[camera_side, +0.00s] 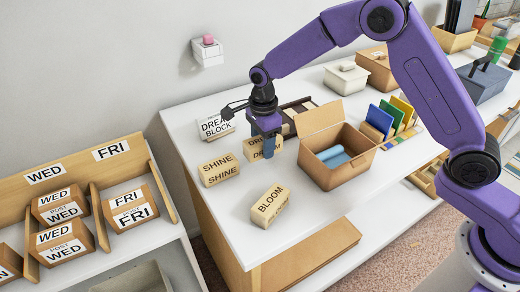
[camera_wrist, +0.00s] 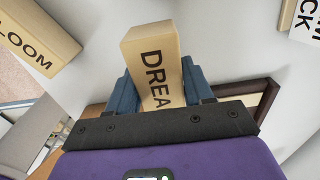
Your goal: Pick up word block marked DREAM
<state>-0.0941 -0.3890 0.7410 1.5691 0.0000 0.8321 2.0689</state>
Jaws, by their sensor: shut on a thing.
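The tan word block marked DREAM (camera_side: 255,149) is partly hidden behind a blue finger in the side view. In the wrist view the block (camera_wrist: 150,48) stands between the two blue fingers, with the letters DREA showing and the rest covered by my gripper's front. My gripper (camera_side: 267,150) points down and is shut on the DREAM block; it also shows in the wrist view (camera_wrist: 160,90). I cannot tell whether the block touches the white table top or is just above it.
The SHINE block (camera_side: 219,170) is left of my gripper and the BLOOM block (camera_side: 270,206) is in front. A white DREAM BLOCK card (camera_side: 215,127) stands behind. An open cardboard box (camera_side: 350,177) is close on the right.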

